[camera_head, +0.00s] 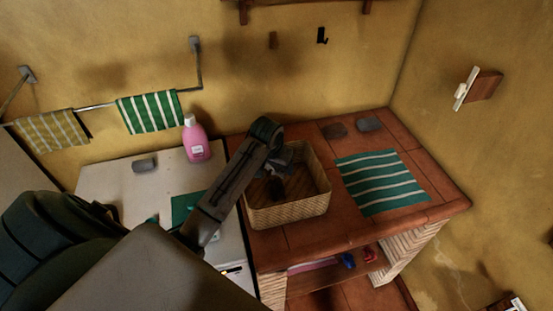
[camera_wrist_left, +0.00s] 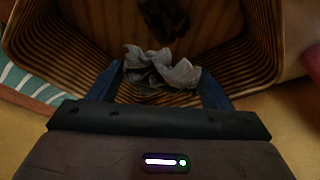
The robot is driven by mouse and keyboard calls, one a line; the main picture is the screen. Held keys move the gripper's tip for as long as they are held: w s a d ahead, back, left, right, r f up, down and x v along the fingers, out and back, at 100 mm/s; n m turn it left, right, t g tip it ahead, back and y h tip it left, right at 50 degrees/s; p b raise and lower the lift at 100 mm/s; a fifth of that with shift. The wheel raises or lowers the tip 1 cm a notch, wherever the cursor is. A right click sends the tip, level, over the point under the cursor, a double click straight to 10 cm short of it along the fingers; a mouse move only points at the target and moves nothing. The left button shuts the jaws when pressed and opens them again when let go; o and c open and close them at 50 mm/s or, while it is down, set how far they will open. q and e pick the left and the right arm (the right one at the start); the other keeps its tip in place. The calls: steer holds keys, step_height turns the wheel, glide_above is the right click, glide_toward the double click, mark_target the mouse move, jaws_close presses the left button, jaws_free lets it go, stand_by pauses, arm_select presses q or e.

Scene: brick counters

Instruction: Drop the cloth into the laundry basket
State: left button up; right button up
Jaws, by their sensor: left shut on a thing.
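A woven wicker laundry basket (camera_head: 290,211) stands on the red-tiled counter, and its ribbed walls fill the upper part of the left wrist view (camera_wrist_left: 262,50). My left gripper (camera_head: 280,172) reaches in over the basket from the left. In the left wrist view its two blue fingers (camera_wrist_left: 162,82) are shut on a crumpled grey cloth (camera_wrist_left: 165,72). The cloth is held at the basket's opening, with the basket floor beyond it. The arm hides part of the basket in the head view. A dark patch shows on the basket floor, perhaps shadow. My right gripper is not in view.
A green-and-white striped cloth (camera_head: 380,182) lies flat right of the basket. A pink bottle (camera_head: 195,140) and a grey object (camera_head: 145,165) stand on the white top at left. Striped towels (camera_head: 150,111) hang on a wall rail. Two grey objects (camera_head: 369,124) lie at the back.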

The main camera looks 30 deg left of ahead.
arm_select(q)
steer(key=shift+f, duration=0.15)
steer(key=o, duration=1)
steer(key=shift+o, duration=0.2)
steer(key=shift+s+r, duration=0.15)
steer(key=shift+r, duration=0.3)
steer(key=b+v, duration=0.3)
steer(key=v, duration=0.6)
steer(key=shift+r, duration=0.4)
steer(key=shift+s+d, duration=0.1)
steer(key=shift+s, duration=0.05)
